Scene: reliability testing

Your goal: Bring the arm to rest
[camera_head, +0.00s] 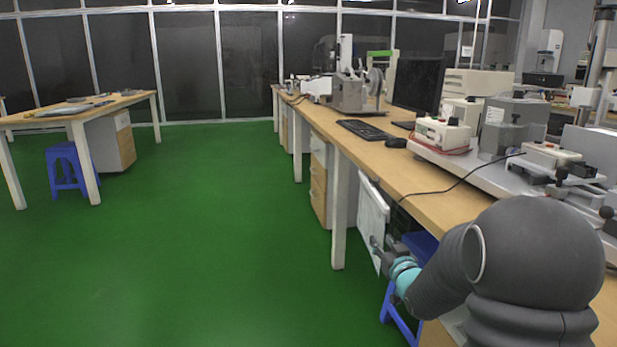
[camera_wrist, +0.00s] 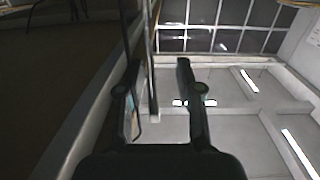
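My arm, dark grey with a teal ring near the wrist, is at the lower right of the head view. It reaches forward and low beside the long workbench (camera_head: 440,201). My gripper (camera_head: 380,252) is below the bench top, close to a white panel (camera_head: 372,218) at the bench's side. Whether it touches the panel, I cannot tell. In the wrist view my gripper (camera_wrist: 158,78) has its two dark fingers spread apart. Nothing is clearly held between them. Behind the fingers show the ceiling and its lights, with a dark area at left.
A blue stool (camera_head: 398,318) stands under the bench by my arm. The bench carries a keyboard (camera_head: 364,131), a mouse (camera_head: 396,142), a monitor (camera_head: 419,84) and test machines. The green floor (camera_head: 210,230) at left is clear up to another table (camera_head: 75,112) with a blue stool (camera_head: 66,165).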

